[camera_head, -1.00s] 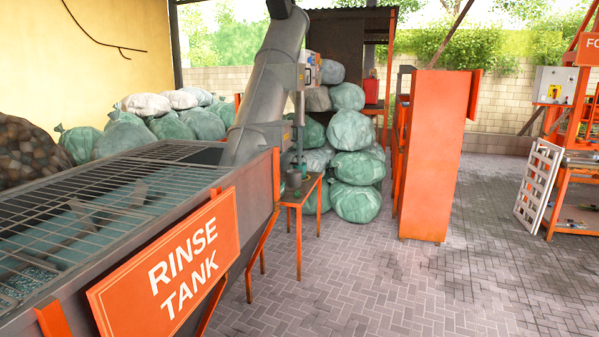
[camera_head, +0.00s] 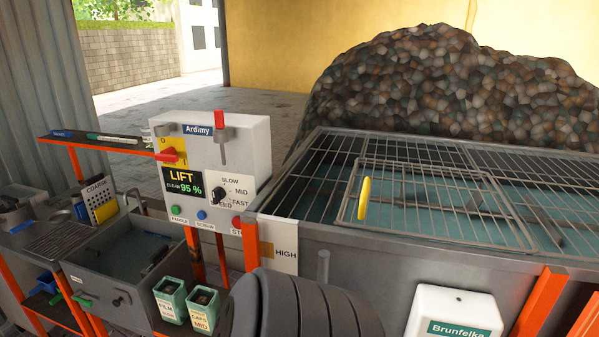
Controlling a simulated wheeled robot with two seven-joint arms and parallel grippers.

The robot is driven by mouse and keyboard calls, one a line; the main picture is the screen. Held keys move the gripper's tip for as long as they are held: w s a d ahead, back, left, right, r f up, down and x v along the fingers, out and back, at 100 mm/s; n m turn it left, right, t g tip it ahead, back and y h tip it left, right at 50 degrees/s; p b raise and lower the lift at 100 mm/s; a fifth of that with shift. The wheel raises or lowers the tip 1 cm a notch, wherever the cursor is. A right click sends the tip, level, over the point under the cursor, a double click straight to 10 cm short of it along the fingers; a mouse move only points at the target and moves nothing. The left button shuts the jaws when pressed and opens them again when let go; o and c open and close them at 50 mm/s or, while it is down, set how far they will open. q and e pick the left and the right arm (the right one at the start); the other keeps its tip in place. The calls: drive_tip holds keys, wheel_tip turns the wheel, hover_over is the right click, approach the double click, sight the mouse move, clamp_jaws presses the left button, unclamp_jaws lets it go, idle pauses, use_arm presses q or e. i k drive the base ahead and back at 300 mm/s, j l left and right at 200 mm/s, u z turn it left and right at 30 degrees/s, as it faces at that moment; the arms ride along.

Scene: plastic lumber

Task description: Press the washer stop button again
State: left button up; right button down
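The washer control panel (camera_head: 240,150) is a pale box marked Ardimy at the tank's left end. Its red stop button (camera_head: 237,222) sits low at the right, above a label partly hidden by the tank corner. A green button (camera_head: 175,210) labelled paddle and a blue button (camera_head: 202,215) labelled screw are to its left. The display (camera_head: 183,181) reads LIFT, CLEAN 95 %. A speed knob (camera_head: 219,194) and a red switch handle (camera_head: 169,156) are also on the panel.
The grated tank (camera_head: 330,180) fills the right, with a yellow object (camera_head: 364,198) at the grate. A small basin (camera_head: 125,255) and two green bins (camera_head: 171,300) are at the lower left.

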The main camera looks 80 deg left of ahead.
sight(236, 222)
drive_tip(key=u, duration=3.25)
